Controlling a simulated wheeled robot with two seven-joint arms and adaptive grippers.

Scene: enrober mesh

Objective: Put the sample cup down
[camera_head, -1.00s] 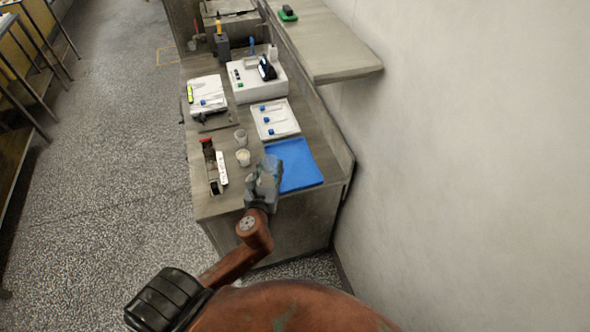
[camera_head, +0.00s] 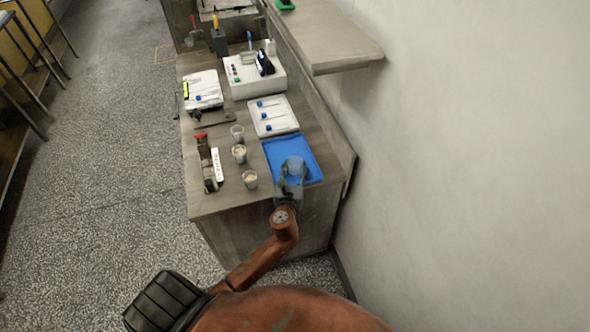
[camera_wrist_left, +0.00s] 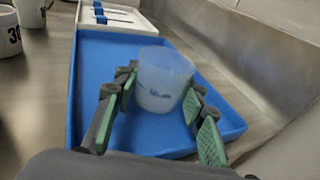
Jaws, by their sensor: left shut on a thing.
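The sample cup (camera_wrist_left: 165,80) is a clear, frosted cup with dark marks on its side. It stands upright between the green-padded fingers of my left gripper (camera_wrist_left: 158,112), which is shut on it. In the head view the cup (camera_head: 293,166) and my left gripper (camera_head: 290,184) are over the near part of the blue tray (camera_head: 274,150). The tray's blue floor and rim (camera_wrist_left: 88,75) surround the cup in the wrist view. I cannot tell whether the cup's base touches the tray. My right gripper is not in view.
Three other cups stand left of the blue tray: a near one (camera_head: 250,179), a middle one (camera_head: 239,154) and a far one (camera_head: 237,132). A white tray (camera_head: 285,126) with blue-capped items lies behind it. A wall is close on the right.

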